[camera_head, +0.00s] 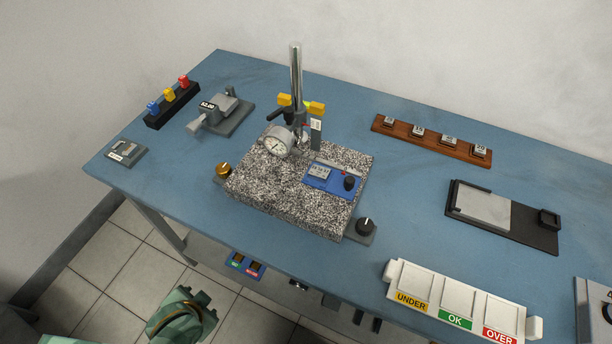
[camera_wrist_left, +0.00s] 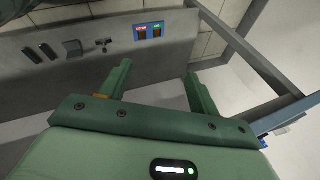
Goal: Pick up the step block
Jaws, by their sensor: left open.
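No part is clearly marked as the step block, and I cannot tell which one it is. A small silver block (camera_head: 319,172) sits on a blue holder (camera_head: 330,179) on the speckled granite plate (camera_head: 270,203). Several small labelled blocks sit on a wooden rack (camera_head: 400,135) at the back right. A low grey piece with a white label (camera_head: 126,151) lies at the table's left end. My left gripper (camera_wrist_left: 158,75) is open and empty, in front of the table's front edge, away from all of these. My right gripper is not in view.
A dial gauge (camera_head: 276,142) hangs on a metal post (camera_head: 296,75) over the plate. Knobs flank the plate. A micrometer-like tool (camera_head: 224,112), coloured pegs (camera_head: 169,94), a dark tray (camera_head: 463,225) and an UNDER/OK/OVER bin (camera_head: 452,290) occupy the blue table (camera_head: 400,210). Switches (camera_wrist_left: 148,32) line its front.

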